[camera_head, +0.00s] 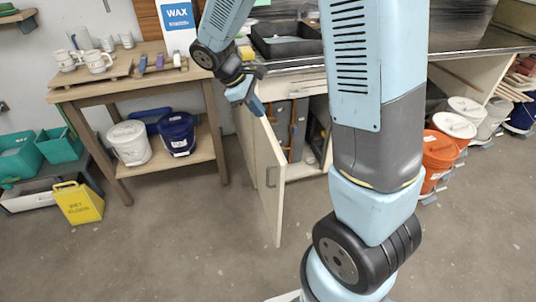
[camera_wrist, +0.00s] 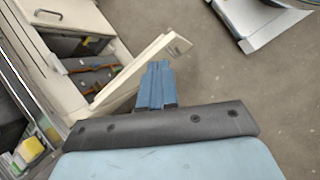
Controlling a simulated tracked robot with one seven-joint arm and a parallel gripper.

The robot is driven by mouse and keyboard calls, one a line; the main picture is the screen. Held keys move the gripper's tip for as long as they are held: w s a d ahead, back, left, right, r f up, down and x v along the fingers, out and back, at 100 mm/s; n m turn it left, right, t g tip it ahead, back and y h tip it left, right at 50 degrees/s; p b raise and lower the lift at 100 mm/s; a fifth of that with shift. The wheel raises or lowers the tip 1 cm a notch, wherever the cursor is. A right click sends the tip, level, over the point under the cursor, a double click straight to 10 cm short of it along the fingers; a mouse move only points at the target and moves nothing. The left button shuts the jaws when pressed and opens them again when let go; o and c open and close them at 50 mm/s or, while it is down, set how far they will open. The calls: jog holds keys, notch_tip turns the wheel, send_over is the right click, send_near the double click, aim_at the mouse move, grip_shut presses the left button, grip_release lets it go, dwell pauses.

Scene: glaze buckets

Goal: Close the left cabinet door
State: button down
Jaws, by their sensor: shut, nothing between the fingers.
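The left cabinet door (camera_head: 268,185) is a cream panel standing open, swung out from the cabinet toward the camera. Its dark handle is on the face turned left. In the wrist view the door (camera_wrist: 138,72) runs diagonally beside my fingers. My gripper (camera_head: 258,107) is at the door's top edge, on its outer side. Its blue fingers also show in the wrist view (camera_wrist: 157,78), shut and empty, close to the door. I cannot tell whether they touch it. The cabinet interior (camera_head: 298,125) shows behind the door, with grey items inside.
A wooden table (camera_head: 130,85) with mugs stands left of the door, with white (camera_head: 130,142) and blue (camera_head: 177,132) buckets on its lower shelf. An orange bucket (camera_head: 438,153) is at the right. Floor in front is clear.

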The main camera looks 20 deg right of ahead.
jog(key=w+a+f+n+h, duration=0.2)
jog(key=a+f+n, duration=0.1)
jog(key=f, duration=0.5)
jog(key=w+a+f+n+h, duration=0.1)
jog(key=w+a+f+n, duration=0.2)
jog(key=f, duration=0.5)
send_near(276, 158)
notch_tip(276, 158, down, 4)
jog(key=d, duration=0.2)
jog(key=shift+d+f, duration=0.2)
jog(key=shift+d, duration=0.75)
jog(key=shift+n, duration=0.3)
